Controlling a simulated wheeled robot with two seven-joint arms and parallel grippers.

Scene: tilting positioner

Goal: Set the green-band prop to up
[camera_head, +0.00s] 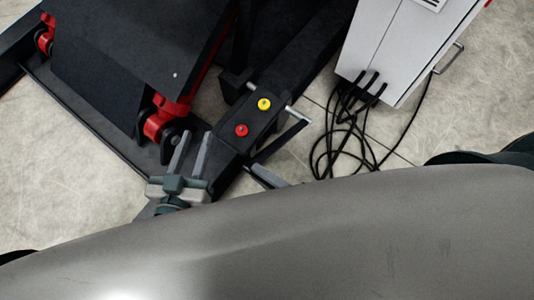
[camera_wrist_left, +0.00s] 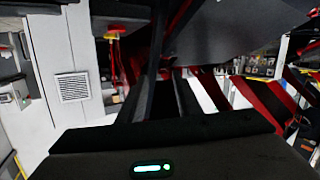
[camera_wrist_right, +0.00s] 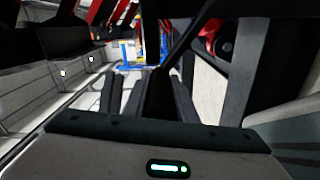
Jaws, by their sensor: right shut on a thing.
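My left gripper (camera_head: 190,150) points at the base of the positioner in the head view, with its two fingers apart and nothing seen between them. My right gripper (camera_head: 266,176) is mostly hidden behind my own body; only a small part shows at its edge. In the right wrist view its fingers (camera_wrist_right: 152,92) are closed around a dark bar (camera_wrist_right: 153,55), which looks like a prop. A dark slanted bar (camera_head: 281,142) near there in the head view may be the same one. No green band shows, so I cannot tell which prop it is.
The dark tilting table (camera_head: 135,45) with red brackets (camera_head: 157,124) fills the upper left. A dark block carries a red button (camera_head: 241,130) and a yellow button (camera_head: 264,104), with a metal rod (camera_head: 293,116) beside it. A white cabinet (camera_head: 395,45) trails black cables (camera_head: 345,135) across the floor.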

